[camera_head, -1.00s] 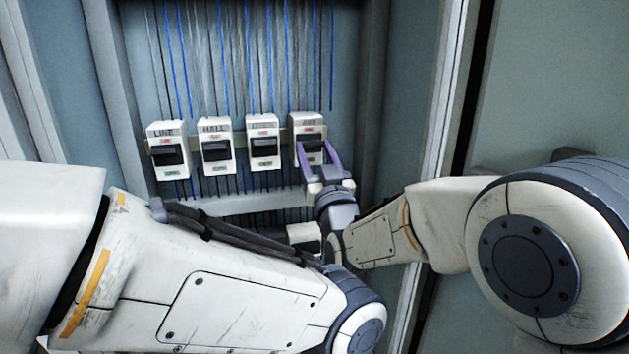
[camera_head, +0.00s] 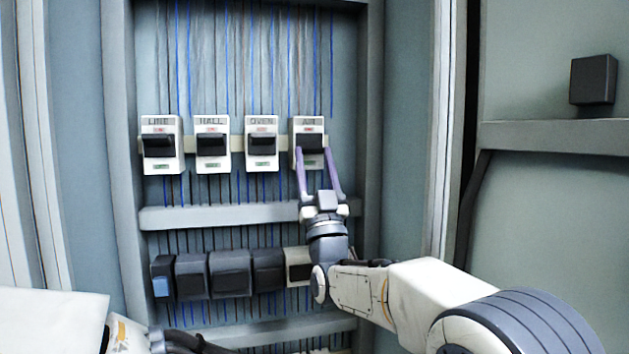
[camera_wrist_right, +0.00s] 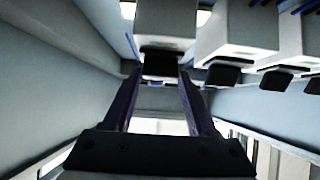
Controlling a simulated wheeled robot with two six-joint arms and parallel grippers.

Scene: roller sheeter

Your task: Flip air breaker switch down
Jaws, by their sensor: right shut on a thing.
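The air breaker (camera_head: 308,166) is a white box labelled AIR, the rightmost in the upper row. Its black switch (camera_head: 311,142) sits mid-box, with a red label above and a green one below. My right gripper (camera_head: 313,149) reaches up from below, its purple fingers on either side of the switch and shut on it. In the right wrist view, the white breaker body (camera_wrist_right: 166,22) is above, with the dark switch (camera_wrist_right: 160,64) between the gripper's fingertips (camera_wrist_right: 159,77). My left gripper is out of view; only part of my left arm shows at lower left.
The LINE (camera_head: 161,166), HALL (camera_head: 213,165) and OVEN (camera_head: 262,164) breakers stand left of the air breaker. A grey rail (camera_head: 215,215) runs below them, above a row of dark boxes (camera_head: 230,275). The cabinet's right wall (camera_head: 372,100) is close to my right arm.

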